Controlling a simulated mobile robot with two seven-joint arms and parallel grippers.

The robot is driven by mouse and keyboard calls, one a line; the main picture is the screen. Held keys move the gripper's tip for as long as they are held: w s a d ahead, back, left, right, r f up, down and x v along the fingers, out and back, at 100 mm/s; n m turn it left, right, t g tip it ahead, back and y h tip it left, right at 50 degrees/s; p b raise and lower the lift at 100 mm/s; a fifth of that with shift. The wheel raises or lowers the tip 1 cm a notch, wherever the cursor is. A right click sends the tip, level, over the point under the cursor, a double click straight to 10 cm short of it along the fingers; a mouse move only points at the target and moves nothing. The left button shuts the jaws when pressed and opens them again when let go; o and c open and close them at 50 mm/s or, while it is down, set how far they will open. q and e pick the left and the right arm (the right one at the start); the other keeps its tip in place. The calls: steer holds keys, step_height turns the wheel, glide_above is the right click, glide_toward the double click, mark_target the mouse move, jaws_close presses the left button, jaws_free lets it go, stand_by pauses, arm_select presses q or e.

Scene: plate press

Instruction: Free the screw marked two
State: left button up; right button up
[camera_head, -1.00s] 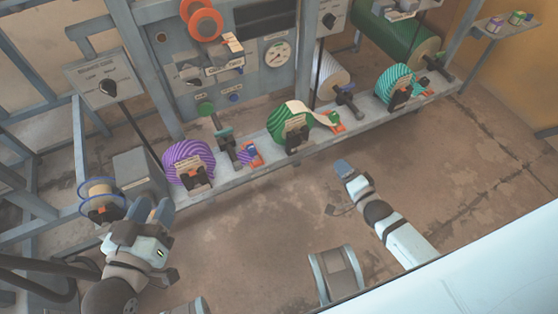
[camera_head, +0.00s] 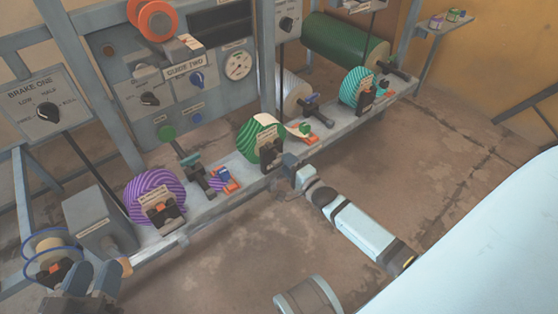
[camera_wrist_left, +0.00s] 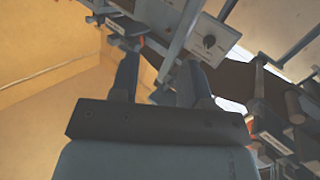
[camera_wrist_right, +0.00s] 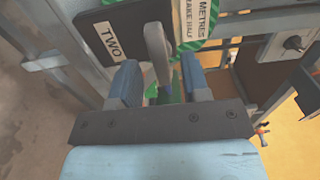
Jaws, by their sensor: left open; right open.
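In the right wrist view, a dark block with a white label reading TWO (camera_wrist_right: 110,41) stands just beyond my right gripper (camera_wrist_right: 160,75). A grey upright screw handle (camera_wrist_right: 157,45) stands between its open fingers; I cannot tell whether they touch it. In the head view, my right gripper (camera_head: 288,163) is at the dark stand (camera_head: 271,154) in front of the green-striped roll (camera_head: 254,137), its fingertips partly hidden. My left gripper (camera_head: 95,272) is open and empty beside the blue-rimmed spool (camera_head: 44,240) at lower left. It also shows in the left wrist view (camera_wrist_left: 158,75).
The grey rail (camera_head: 205,207) also carries a purple-striped roll (camera_head: 155,195) and a teal-striped roll (camera_head: 357,85) on stands. A panel with knobs and a gauge (camera_head: 238,65) stands behind. The floor (camera_head: 240,250) in front is largely clear.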

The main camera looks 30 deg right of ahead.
mark_target(279, 154)
arm_select(q)
steer(key=shift+w+a+r+m+b, duration=0.1)
steer(key=shift+w+a+m+b, duration=0.3)
steer(key=shift+m+b, duration=0.25)
arm_select(e)
steer(key=shift+w+a, duration=0.2)
steer(key=shift+w, duration=2.15)
arm_select(q)
steer(key=shift+t, duration=0.3)
arm_select(e)
jaws_close()
